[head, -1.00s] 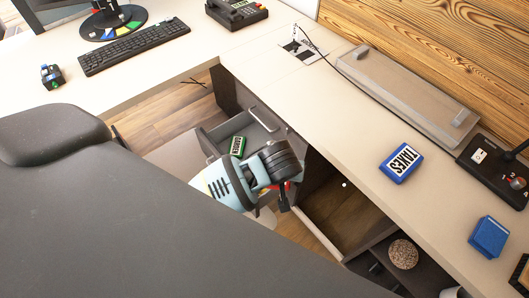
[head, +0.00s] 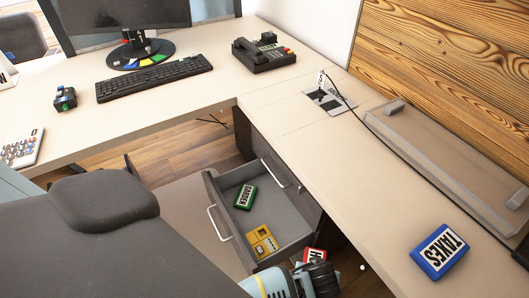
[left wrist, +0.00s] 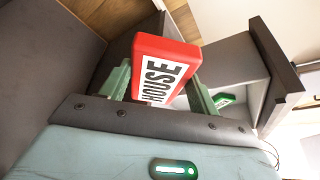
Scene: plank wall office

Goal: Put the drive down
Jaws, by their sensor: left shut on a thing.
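A red drive (left wrist: 165,66) with a white HOUSE label is held upright between the two green fingers of my left gripper (left wrist: 158,88) in the left wrist view. In the head view a part of the red drive (head: 316,254) shows at the bottom, just beyond my left gripper (head: 312,265) and close to the near right corner of an open drawer. My wrist hides the rest of it. The open grey drawer (head: 290,228) holds a green GARDEN drive (head: 245,197) and a yellow item (head: 262,242). My right gripper is out of view.
A blue TAXES drive (head: 439,251) lies on the right desk (head: 330,150). A dark chair (head: 103,196) stands at the lower left. A keyboard (head: 153,78) and a phone (head: 263,52) are on the far desk. The drawer floor has bare room.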

